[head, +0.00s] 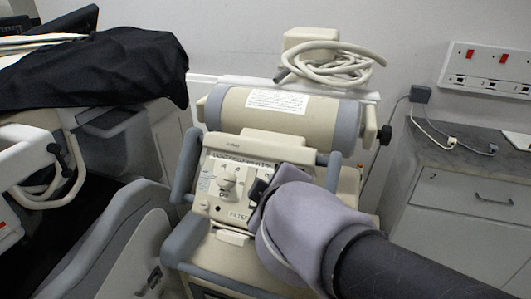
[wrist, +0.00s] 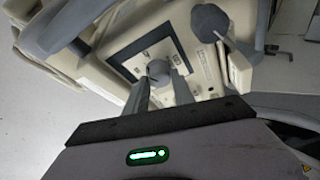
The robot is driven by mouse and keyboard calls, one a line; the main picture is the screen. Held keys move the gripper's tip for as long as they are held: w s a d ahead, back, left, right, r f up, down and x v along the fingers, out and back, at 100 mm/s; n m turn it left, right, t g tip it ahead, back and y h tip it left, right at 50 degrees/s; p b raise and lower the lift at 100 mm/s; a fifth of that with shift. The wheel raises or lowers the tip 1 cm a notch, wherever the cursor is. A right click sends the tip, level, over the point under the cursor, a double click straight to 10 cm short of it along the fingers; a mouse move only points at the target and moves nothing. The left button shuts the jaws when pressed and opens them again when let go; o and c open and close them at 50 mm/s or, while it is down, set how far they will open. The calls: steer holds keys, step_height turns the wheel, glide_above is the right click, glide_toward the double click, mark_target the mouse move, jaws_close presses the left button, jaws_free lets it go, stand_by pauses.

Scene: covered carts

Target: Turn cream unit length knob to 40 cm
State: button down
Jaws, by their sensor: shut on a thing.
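The cream unit (head: 285,150) stands in the middle of the head view, with a sloped control panel on its front. A pale knob assembly (head: 227,182) shows on the panel's left part. My gripper (head: 262,190) reaches the panel from the right and covers its right part. In the wrist view my gripper (wrist: 160,78) has its two fingers on either side of a round grey knob (wrist: 157,68), shut on it. This knob sits on a dark-bordered plate (wrist: 140,48). The length marks and the knob's pointer are too small to read.
Grey handle bars (head: 186,165) flank the panel. A coiled cable (head: 330,68) lies on top of the unit. A dark round knob (wrist: 209,22) stands beside the panel in the wrist view. A black cloth (head: 95,70) covers equipment at left; a cabinet (head: 465,195) stands at right.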

steer(key=m, duration=0.2)
steer(key=m+t+h, duration=0.1)
steer(key=m, duration=0.2)
steer(key=shift+a+f+m+h, duration=0.1)
steer(key=shift+m+h, duration=0.2)
steer(key=shift+m+t, duration=0.3)
steer(key=c, duration=1.1)
jaws_free()
steer(key=shift+o, duration=0.2)
